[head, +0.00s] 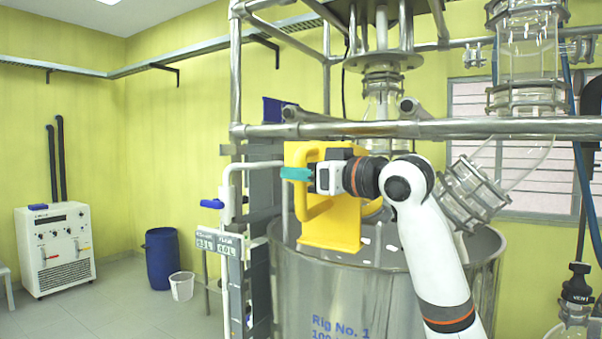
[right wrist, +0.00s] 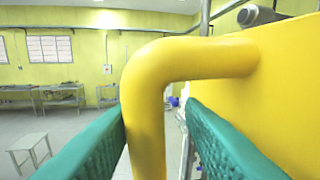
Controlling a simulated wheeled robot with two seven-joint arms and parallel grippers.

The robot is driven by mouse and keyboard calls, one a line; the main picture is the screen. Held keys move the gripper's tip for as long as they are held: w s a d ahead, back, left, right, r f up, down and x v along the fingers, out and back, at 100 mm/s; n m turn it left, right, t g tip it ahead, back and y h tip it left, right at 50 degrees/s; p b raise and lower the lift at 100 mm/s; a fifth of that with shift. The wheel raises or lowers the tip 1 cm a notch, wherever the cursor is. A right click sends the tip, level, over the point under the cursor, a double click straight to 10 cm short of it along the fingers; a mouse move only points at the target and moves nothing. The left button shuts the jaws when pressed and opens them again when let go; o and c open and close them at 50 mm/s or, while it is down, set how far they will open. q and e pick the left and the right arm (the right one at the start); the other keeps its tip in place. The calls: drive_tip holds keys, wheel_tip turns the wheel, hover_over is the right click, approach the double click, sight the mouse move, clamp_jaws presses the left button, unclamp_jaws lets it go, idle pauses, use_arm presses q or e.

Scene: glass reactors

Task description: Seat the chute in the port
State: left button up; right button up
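The yellow chute (head: 332,233) stands upright over the lid of the steel reactor vessel (head: 385,300) in the head view. Its lower edge is near the lid; I cannot tell whether it touches. The port is not clearly visible; the chute and my arm cover that area. My right gripper (head: 295,174), with teal fingers, is in front of the chute. In the right wrist view the yellow handle (right wrist: 146,115) runs between the two fingers, close to the left one. A gap shows between handle and right finger, so the fingers are open around it. My left gripper is not in view.
A steel pipe frame (head: 420,129) crosses just above the chute and my right arm. Glass pipework (head: 490,180) slopes down at the right. A blue barrel (head: 162,254), a white bucket (head: 182,286) and a white cabinet unit (head: 56,248) stand at the left. Floor there is mostly clear.

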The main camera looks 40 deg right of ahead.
drive_tip(key=b+v, duration=0.3)
drive_tip(key=v, duration=0.6)
drive_tip(key=shift+s+d+f, duration=0.25)
drive_tip(key=shift+s+f, duration=0.05)
drive_tip(key=shift+f, duration=0.05)
idle(0.9)
drive_tip(key=o, duration=0.6)
drive_tip(key=shift+c, duration=0.2)
drive_tip(key=shift+f, duration=0.1)
drive_tip(key=b+v, duration=0.4)
drive_tip(key=v, duration=0.8)
drive_tip(key=shift+w, duration=0.1)
